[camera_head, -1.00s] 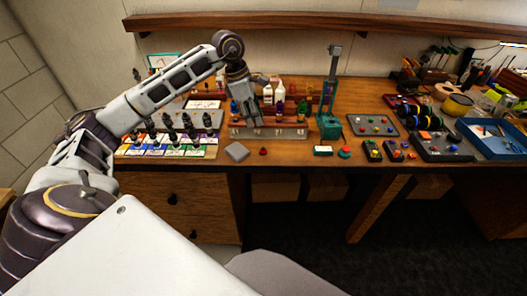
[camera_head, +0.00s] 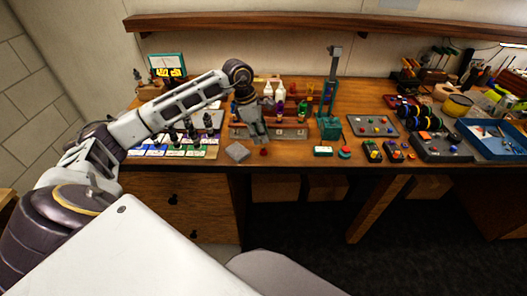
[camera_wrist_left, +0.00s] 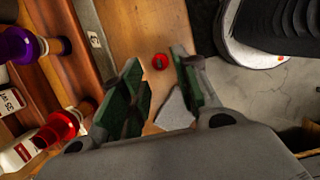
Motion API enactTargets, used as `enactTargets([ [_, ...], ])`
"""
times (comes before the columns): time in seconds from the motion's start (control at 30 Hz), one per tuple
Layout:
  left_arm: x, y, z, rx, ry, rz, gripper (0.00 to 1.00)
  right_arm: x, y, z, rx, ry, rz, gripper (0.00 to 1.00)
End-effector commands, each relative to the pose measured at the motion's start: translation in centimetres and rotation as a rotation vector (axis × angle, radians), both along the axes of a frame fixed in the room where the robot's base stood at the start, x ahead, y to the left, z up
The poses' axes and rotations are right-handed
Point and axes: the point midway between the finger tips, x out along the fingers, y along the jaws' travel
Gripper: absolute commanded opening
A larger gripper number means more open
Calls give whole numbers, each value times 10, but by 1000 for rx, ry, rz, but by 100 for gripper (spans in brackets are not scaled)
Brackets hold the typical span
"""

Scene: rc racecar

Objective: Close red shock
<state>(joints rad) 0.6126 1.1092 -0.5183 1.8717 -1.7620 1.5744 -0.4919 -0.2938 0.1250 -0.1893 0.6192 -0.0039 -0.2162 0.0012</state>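A small round red piece, like a cap (camera_head: 263,152), lies on the wooden bench near its front edge. It also shows in the wrist view (camera_wrist_left: 160,61), beyond the fingertips and in line with the gap between them. My left gripper (camera_wrist_left: 160,88) is open with nothing between its green-padded fingers. In the head view my left gripper (camera_head: 258,137) points down in front of the wooden rack (camera_head: 292,133), just above the red piece. My right gripper is not in view.
A grey block (camera_head: 237,152) lies left of the red piece. Bottles, including a white one (camera_head: 280,91), stand behind the rack. A green press-like stand (camera_head: 329,127) is to the right. A teal box (camera_head: 322,151) and red button (camera_head: 345,153) sit near the edge.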

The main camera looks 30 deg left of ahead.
Motion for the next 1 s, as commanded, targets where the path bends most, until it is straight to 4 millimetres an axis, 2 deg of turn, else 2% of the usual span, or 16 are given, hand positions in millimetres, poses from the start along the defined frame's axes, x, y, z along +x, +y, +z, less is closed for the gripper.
enactTargets([
  [0.2,2,-2,-11,0,0,0,31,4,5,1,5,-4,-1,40],
  [0.57,2,-2,-13,0,0,0,31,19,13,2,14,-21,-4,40],
  [0.77,3,-2,-24,-1,0,-1,31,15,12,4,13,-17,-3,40],
  [1.0,5,-3,-50,-2,1,0,31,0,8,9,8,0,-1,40],
])
